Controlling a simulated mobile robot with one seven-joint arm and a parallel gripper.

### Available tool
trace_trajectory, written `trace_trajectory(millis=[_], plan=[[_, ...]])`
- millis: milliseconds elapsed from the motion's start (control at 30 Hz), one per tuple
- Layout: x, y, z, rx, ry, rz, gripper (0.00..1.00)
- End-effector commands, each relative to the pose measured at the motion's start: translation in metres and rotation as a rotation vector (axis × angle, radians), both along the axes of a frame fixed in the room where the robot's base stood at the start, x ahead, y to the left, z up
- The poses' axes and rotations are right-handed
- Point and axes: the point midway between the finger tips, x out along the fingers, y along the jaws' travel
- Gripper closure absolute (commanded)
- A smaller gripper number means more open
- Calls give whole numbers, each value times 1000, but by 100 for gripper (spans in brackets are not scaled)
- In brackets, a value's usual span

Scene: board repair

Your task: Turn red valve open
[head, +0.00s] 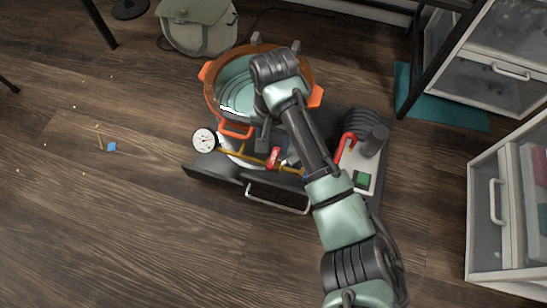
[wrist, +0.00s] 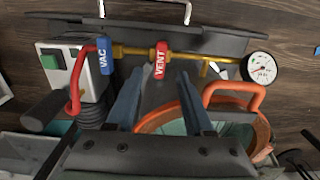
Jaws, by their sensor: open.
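The red valve handle, marked VENT, (wrist: 160,60) sits on a brass pipe (wrist: 203,57) and lies across the pipe in the wrist view. It also shows in the head view as a small red piece (head: 275,157) beside my arm. My gripper (wrist: 160,74) is open and empty. Its two fingers point toward the red handle, one to either side of it in the picture, with a gap on both sides. I cannot tell how far above the handle the fingertips are. In the head view my gripper (head: 263,138) is partly hidden by my wrist.
A blue handle marked VAC (wrist: 106,56) sits left of the red one. A dial gauge (wrist: 261,68) ends the pipe at right. An orange-rimmed pot (head: 212,92) stands close by. A pump (head: 372,142) with a red hose is on the cart's right. Floor at left is mostly free.

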Motion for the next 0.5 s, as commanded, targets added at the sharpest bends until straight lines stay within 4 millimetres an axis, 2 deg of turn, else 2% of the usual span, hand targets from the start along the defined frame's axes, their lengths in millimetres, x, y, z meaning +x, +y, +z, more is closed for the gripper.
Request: trace_trajectory(millis=[33,200,500], plan=[[0,-1,-16,-1,0,0,48],[0,-1,-40,-1,-1,1,48],[0,0,-57,0,-1,0,48]])
